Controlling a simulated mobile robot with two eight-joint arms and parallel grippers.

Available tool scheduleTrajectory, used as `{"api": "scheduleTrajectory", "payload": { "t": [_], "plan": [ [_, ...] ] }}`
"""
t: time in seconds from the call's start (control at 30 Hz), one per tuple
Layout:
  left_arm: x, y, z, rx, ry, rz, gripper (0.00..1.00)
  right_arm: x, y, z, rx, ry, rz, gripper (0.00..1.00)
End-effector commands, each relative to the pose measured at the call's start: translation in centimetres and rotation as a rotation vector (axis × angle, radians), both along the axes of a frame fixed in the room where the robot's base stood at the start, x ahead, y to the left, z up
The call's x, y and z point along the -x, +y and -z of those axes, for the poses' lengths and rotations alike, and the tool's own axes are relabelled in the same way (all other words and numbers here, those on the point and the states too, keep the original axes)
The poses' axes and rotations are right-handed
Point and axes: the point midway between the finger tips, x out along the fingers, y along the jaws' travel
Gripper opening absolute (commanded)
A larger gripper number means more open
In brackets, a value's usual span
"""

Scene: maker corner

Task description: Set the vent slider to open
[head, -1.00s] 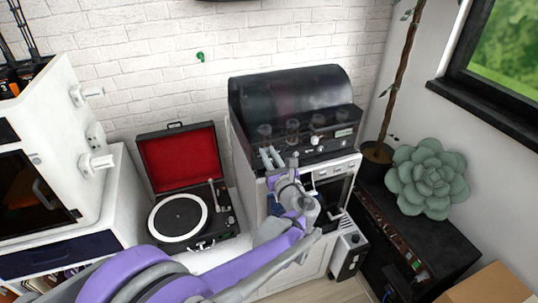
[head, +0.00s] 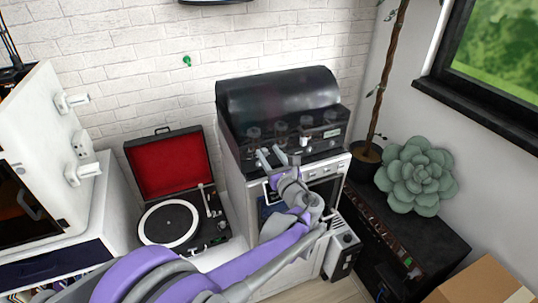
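A white and black machine with a smoky dark hood (head: 278,98) stands against the brick wall, centre right. Its dark front panel has several round knobs, a small pale knob (head: 305,142) and a small display (head: 332,133). I cannot tell for sure which part is the vent slider; it is too small to make out or hidden by my arm. My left gripper (head: 271,156) is in front of the panel's left part, its two pale fingers apart with nothing seen between them. Whether they touch the panel is unclear. My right gripper is not in view.
An open record player (head: 172,222) with a red-lined lid stands left of the machine. A white cabinet-like machine (head: 50,150) is at far left. At right are a large succulent (head: 415,178), a potted trunk (head: 365,160), a black cabinet (head: 430,245) and a cardboard box (head: 485,283).

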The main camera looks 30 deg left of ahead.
Motion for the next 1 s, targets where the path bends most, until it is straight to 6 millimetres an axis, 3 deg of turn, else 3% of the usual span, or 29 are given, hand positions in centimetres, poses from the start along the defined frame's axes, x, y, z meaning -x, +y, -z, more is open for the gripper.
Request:
{"api": "scheduleTrajectory", "payload": {
  "t": [0.27,0.7,1.0],
  "plan": [
    [0.7,-0.7,0.0,0.0,0.0,0.0,0.53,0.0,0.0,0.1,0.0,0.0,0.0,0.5],
    [5.9,-7.0,0.0,0.0,0.0,0.003,0.53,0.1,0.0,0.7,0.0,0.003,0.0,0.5],
    [7.1,-8.2,0.0,0.0,0.0,0.0,0.53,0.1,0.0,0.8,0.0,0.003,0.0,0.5]
  ]
}}
